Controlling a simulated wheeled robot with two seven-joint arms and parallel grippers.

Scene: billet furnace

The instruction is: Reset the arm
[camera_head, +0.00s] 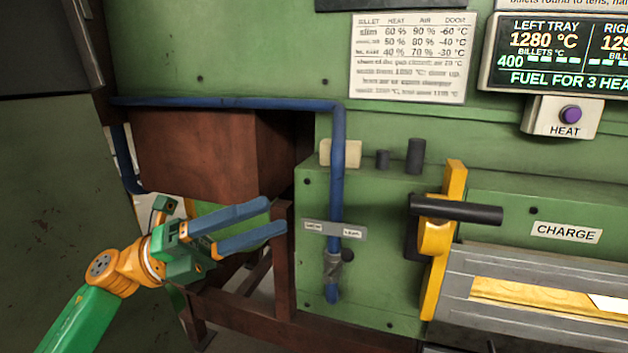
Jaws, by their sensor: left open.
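My left gripper (262,222) comes in from the lower left on a green and orange arm. Its two blue fingers point right and are apart, with nothing between them. It is in front of the brown box-shaped block (195,150) and the dark red frame (284,265), left of the green furnace housing. Whether the fingers touch the frame I cannot tell. My right gripper is not in view.
A blue pipe (338,190) runs down the green housing right of my gripper. A yellow lever (440,230) with a dark handle (458,209) juts out further right, beside the CHARGE label (566,232). A purple HEAT button (570,114) sits under the display (560,60).

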